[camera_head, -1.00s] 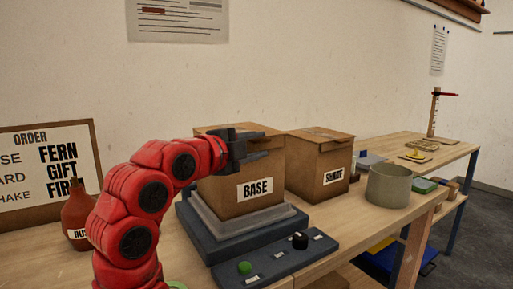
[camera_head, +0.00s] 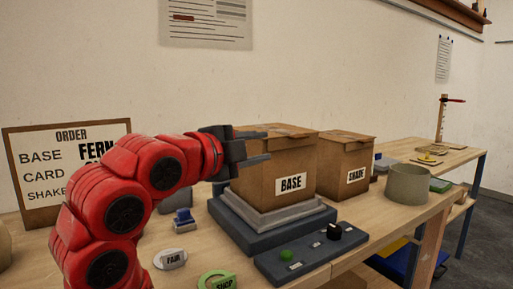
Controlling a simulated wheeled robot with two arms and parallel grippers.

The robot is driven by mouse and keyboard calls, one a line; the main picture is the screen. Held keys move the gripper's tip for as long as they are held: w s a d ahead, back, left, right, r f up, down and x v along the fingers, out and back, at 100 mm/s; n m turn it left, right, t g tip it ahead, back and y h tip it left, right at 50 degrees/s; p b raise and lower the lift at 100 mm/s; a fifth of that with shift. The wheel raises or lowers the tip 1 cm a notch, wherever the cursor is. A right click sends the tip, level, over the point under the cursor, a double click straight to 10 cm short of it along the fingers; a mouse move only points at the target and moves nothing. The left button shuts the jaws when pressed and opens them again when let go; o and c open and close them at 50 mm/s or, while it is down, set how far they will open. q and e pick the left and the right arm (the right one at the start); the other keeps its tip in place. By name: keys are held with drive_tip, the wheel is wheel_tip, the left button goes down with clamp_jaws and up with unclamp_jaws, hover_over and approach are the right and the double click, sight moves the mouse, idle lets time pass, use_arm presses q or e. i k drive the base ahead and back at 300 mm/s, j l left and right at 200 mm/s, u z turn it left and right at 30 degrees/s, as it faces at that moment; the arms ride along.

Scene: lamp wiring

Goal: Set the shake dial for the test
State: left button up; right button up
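A dark control panel (camera_head: 310,255) lies on the bench in front of the shake platform (camera_head: 270,229). It carries a black dial (camera_head: 334,232) toward its right end and a green button (camera_head: 286,255) toward its left. Small pale labels sit on the panel, too small to read. A cardboard box marked BASE (camera_head: 275,165) stands on the platform. My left gripper (camera_head: 268,146) is open and empty, with its fingers pointing right in front of the BASE box's upper left, apart from the dial. My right gripper is out of view.
An order board (camera_head: 30,170) stands at the left, partly hidden by my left arm. A SHADE box (camera_head: 345,165) and a grey-green pot (camera_head: 408,185) stand to the right. FAIR (camera_head: 170,259) and SHOP (camera_head: 217,281) tags lie at the front.

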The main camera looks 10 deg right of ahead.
sight(335, 232)
drive_tip(key=k, duration=1)
